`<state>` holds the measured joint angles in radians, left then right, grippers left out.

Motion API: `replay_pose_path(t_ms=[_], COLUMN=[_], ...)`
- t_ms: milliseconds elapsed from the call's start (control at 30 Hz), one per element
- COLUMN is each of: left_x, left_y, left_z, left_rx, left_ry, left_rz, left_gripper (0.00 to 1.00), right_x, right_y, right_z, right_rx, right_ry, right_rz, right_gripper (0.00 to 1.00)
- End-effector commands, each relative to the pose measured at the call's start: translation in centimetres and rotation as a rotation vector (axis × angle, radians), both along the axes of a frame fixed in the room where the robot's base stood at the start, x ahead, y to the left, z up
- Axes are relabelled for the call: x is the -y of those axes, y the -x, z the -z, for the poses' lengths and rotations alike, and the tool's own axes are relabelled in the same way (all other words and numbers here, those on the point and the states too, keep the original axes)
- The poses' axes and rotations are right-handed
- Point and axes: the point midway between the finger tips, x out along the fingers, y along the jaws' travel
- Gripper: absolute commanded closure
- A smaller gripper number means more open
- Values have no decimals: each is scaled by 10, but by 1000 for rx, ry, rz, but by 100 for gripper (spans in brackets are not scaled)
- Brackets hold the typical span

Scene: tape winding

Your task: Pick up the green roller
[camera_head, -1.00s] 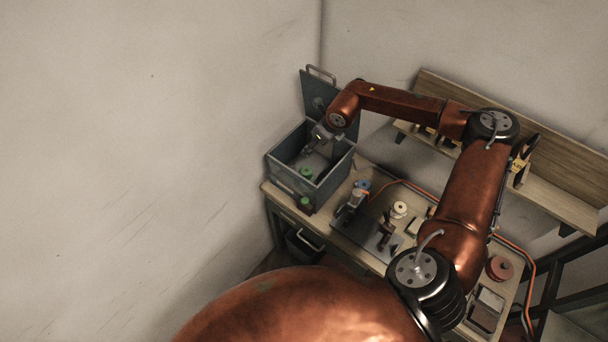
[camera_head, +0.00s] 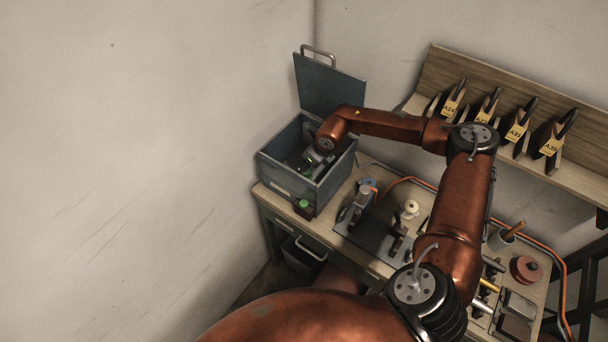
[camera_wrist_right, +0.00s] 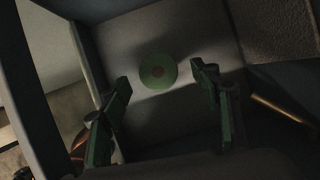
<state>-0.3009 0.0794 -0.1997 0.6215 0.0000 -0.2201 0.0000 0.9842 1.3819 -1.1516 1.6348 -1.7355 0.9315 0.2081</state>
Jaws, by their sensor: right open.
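The green roller (camera_wrist_right: 158,71) shows end-on as a round green disc with a brownish centre, on the pale floor inside the box in the right wrist view. A bit of green also shows inside the box in the head view (camera_head: 307,172), mostly covered by my gripper. My right gripper (camera_head: 312,158) reaches down into the open blue-grey box (camera_head: 291,184). In the right wrist view its two fingers (camera_wrist_right: 160,76) are apart, with the roller framed between their tips; I cannot tell whether they touch it. My left gripper is not in view.
The box's lid (camera_head: 330,85) stands open at the back, and its walls surround my gripper closely. A dark item with a green top (camera_head: 304,204) stands in front of the box. A small device (camera_head: 360,203) and a white spool (camera_head: 410,208) stand right of it.

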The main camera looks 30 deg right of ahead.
Motion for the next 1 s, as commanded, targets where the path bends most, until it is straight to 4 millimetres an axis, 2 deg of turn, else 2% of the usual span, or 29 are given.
replay_pose_path(t_ms=[300, 633, 1000], left_x=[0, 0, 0], left_y=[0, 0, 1], left_z=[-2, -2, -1], left_rx=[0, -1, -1], left_ry=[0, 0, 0], left_rz=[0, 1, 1], left_gripper=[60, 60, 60], right_x=[-3, -3, -3], right_y=[-11, -14, -14], right_z=[42, 49, 49], right_rx=[-1, 0, -1], right_ry=[0, -1, -1], right_rz=[-1, 0, 0], right_gripper=[43, 43, 68])
